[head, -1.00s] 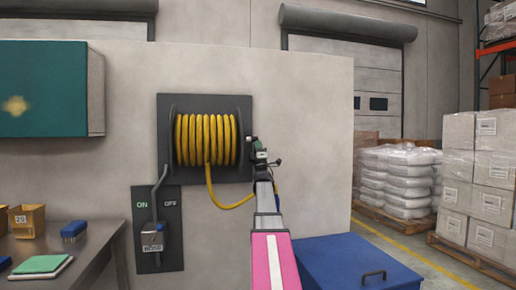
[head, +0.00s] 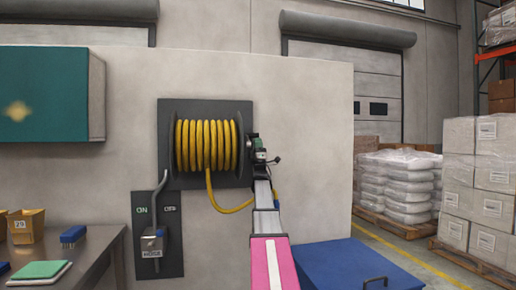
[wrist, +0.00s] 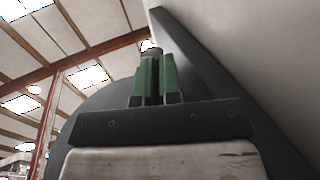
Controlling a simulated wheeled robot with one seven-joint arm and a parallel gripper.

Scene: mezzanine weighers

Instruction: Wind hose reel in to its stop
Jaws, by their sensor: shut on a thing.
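The hose reel (head: 231,118) is mounted on a dark plate on the pale wall, in the head view. Several turns of yellow hose (head: 206,145) are wound on it. A loop of hose hangs below the drum and runs right, behind my arm. My gripper (head: 256,148) is at the right side of the reel. In the wrist view my green fingers (wrist: 156,78) are closed on a small dark grip (wrist: 152,52), mostly hidden between them, apparently the reel's crank handle. The reel's grey disc (wrist: 110,95) fills the space behind them.
Below the reel a switch box (head: 152,242) with a grey lever sits on a panel marked ON and OFF. A bench (head: 85,262) stands at left, under a teal cabinet (head: 45,95). A blue lidded box (head: 350,262) stands at lower right. Wrapped pallets are farther right.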

